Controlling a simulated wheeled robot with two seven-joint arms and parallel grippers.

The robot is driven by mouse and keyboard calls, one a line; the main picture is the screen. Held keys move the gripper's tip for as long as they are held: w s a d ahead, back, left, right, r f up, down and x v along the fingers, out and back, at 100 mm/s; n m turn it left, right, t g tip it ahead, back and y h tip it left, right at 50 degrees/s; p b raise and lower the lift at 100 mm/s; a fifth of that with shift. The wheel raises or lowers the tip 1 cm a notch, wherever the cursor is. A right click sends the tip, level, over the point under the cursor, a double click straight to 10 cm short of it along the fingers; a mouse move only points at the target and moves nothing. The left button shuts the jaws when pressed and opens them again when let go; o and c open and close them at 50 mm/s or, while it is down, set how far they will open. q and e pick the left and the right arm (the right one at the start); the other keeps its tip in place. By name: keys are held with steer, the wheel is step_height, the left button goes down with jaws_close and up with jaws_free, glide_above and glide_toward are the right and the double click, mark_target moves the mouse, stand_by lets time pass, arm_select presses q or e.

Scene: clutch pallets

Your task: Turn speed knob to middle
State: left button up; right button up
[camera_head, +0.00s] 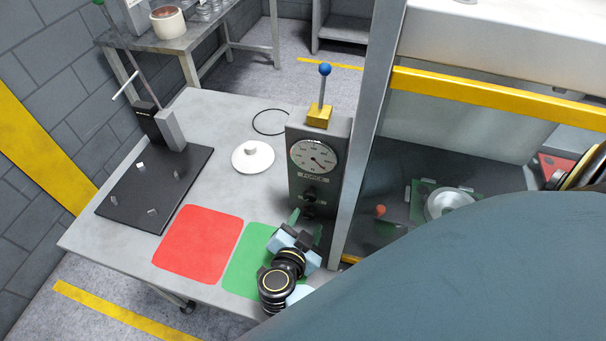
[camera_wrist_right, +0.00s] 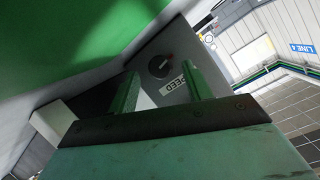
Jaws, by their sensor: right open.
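The grey control box (camera_head: 318,130) stands upright on the table by the machine frame, with a round dial gauge (camera_head: 313,156) on its front. Low on that face is the dark speed knob (camera_head: 309,195). In the right wrist view the round knob (camera_wrist_right: 160,66) shows a pale line and a small red mark, beside a label reading SPEED (camera_wrist_right: 180,84). My right gripper (camera_head: 305,222) is just in front of the box's lower face, open and empty. In the wrist view its two green fingers point at the knob, one on either side, apparently short of it. My left gripper is out of view.
A yellow block with a blue-topped lever (camera_head: 324,90) sits on the box. Left are a white round part (camera_head: 253,157), a red mat (camera_head: 199,243) and a black board (camera_head: 150,190). A green mat (camera_head: 244,262) lies under my right arm. The machine post (camera_head: 363,140) is close right.

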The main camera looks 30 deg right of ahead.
steer(key=shift+w+d+f, duration=0.3)
steer(key=shift+w+d, duration=0.05)
steer(key=shift+d, duration=0.1)
steer(key=shift+w+d+f, duration=0.1)
steer(key=shift+w+d, duration=0.25)
steer(key=shift+c, duration=1)
steer(key=c, duration=0.7)
steer(key=shift+s, duration=0.1)
steer(key=shift+c, duration=0.4)
steer(key=shift+m+t+y, duration=0.3)
steer(key=shift+m, duration=0.4)
arm_select(q)
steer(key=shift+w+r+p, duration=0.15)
steer(key=shift+p, duration=0.2)
arm_select(e)
steer(key=shift+m+t+y, duration=0.3)
steer(key=shift+m+t, duration=0.1)
steer(key=shift+m, duration=0.4)
